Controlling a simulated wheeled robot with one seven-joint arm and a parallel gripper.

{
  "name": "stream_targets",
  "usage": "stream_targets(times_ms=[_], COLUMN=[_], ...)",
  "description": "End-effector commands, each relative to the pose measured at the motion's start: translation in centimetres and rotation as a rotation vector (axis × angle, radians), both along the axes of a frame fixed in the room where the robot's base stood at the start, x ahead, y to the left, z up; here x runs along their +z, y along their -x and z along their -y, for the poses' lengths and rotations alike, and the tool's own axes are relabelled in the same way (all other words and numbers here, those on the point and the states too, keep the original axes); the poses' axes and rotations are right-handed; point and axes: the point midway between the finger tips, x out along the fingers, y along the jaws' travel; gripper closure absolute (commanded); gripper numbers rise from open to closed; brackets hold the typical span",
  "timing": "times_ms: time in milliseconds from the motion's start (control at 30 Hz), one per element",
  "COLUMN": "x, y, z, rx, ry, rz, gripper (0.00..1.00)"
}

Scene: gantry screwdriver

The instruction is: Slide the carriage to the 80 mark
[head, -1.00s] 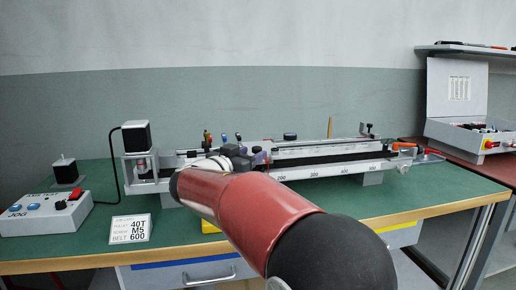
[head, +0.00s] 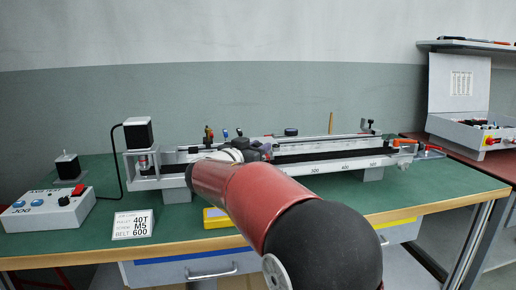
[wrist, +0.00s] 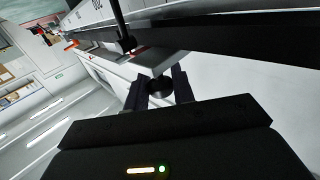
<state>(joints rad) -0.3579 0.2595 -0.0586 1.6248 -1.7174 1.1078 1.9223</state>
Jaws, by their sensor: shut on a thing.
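The long rail (head: 374,150) of the gantry runs along the bench, with a numbered scale (head: 346,166) on its front face showing 300, 400 and 500. The carriage is mostly hidden behind my arm in the head view, so its place against the scale cannot be read. My gripper (head: 264,150) is at the front of the rail, left of the 300 figure. In the wrist view, my gripper (wrist: 160,92) is shut on a dark round knob (wrist: 159,88), just below the dark beam (wrist: 215,38).
A motor (head: 138,132) stands at the rail's left end, near a jog box (head: 48,209) and a label card (head: 132,224). A yellow item (head: 214,217) lies under my arm. Several coloured handles (head: 224,134) stand behind the rail. An orange part (head: 403,142) is at its right end.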

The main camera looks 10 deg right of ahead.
Motion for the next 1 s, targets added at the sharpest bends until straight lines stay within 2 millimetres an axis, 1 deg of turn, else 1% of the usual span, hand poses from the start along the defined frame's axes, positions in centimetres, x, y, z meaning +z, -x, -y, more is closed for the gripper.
stream_targets(times_ms=[100,167,267,400,500,567,667,933,967,1000], x=[0.0,-0.2,-0.5,-0.7,-0.4,-0.2,0.0,0.1,0.1,0.1], y=[0.0,0.0,-0.1,-0.1,-0.1,0.0,0.0,0.0,0.0,0.0], z=[-0.1,-0.5,-2.0,-5.1,-7.0,-7.7,-8.2,-8.2,-8.2,-8.2], rx=[0.001,0.002,0.005,0.009,0.008,0.007,0.005,0.004,0.004,0.004], ry=[0.0,0.0,0.001,0.0,0.001,0.0,0.0,0.0,-0.001,-0.001], rz=[0.0,0.001,0.005,0.006,0.005,0.004,0.001,0.0,0.001,0.001], gripper=[1.0,1.0,1.0,1.0,1.0,1.0,1.0,1.0,0.71,0.66])
